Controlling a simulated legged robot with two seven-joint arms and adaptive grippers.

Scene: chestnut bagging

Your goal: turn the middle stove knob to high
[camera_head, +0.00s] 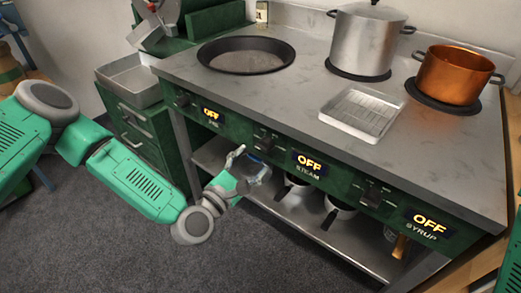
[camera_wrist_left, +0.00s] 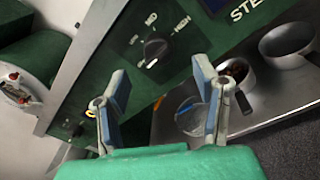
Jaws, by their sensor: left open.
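The middle stove knob (camera_head: 265,139) is black and sits on the green front panel, left of a lit display (camera_head: 308,162) reading OFF above the word STEAM. In the left wrist view the knob (camera_wrist_left: 154,51) stands out with a HIGH mark to its upper right. My left gripper (camera_head: 252,165) is open and empty, just in front of and below this knob. In the left wrist view its two fingers (camera_wrist_left: 160,78) are spread apart, with the knob beyond and between their tips, apparently untouched. My right gripper is out of view.
Other knobs sit at left (camera_head: 181,99) and right (camera_head: 373,193), with displays also reading OFF. A dark pan (camera_head: 246,58), a steel pot (camera_head: 362,45), a copper pot (camera_head: 450,75) and a white tray (camera_head: 361,112) stand on top. A lower shelf (camera_head: 335,235) holds dark-handled pans.

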